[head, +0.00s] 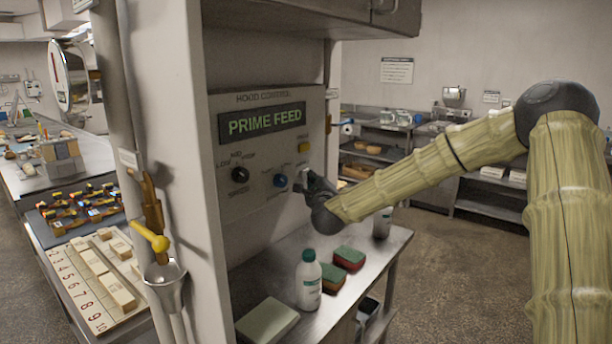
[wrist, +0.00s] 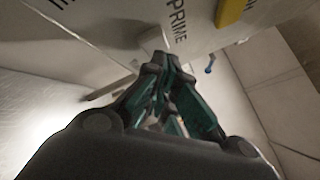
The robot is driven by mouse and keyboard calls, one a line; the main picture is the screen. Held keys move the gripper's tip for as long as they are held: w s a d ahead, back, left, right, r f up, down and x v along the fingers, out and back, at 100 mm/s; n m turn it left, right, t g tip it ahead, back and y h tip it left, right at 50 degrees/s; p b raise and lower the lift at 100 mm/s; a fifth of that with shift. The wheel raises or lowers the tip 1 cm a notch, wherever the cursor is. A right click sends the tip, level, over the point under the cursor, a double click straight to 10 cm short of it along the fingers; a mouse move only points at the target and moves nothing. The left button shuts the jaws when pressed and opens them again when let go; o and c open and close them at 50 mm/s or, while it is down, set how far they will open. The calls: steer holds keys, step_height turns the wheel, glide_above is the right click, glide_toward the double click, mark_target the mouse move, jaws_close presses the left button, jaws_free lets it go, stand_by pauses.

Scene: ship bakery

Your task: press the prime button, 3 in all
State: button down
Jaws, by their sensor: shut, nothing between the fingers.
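The hood control panel (head: 268,150) has a lit display reading "PRIME FEED" (head: 263,122). In the wrist view the word PRIME (wrist: 178,20) is printed on the panel just beyond my fingertips. A pale button (wrist: 153,39) lies by that word, directly in front of the fingertips and partly hidden by them. My gripper (head: 304,182) is shut and empty at the panel's lower right. It also shows in the wrist view (wrist: 156,62), with its tips close to the pale button. I cannot tell whether they touch.
Below, a steel shelf (head: 345,290) holds a white bottle (head: 309,281), sponges (head: 349,257) and a pale green block (head: 267,321). A cabinet (head: 310,15) overhangs the panel.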

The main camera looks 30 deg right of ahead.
steer(key=shift+s+d, duration=0.15)
steer(key=shift+s, duration=0.25)
steer(key=s, duration=0.1)
steer(key=s+d, duration=0.1)
steer(key=s, duration=0.1)
steer(key=s+d, duration=0.1)
steer(key=shift+s, duration=0.35)
stand_by(2.2)
steer(key=s+n+t, duration=0.1)
steer(key=n, duration=0.7)
steer(key=s+r+n+t+p, duration=0.1)
steer(key=n+t, duration=0.1)
steer(key=n, duration=0.6)
steer(key=s+n+t+y, duration=0.1)
steer(key=n+t, duration=0.1)
steer(key=n, duration=0.7)
steer(key=shift+s+d+r, duration=0.35)
steer(key=shift+s+d, duration=0.05)
steer(key=shift+w, duration=0.1)
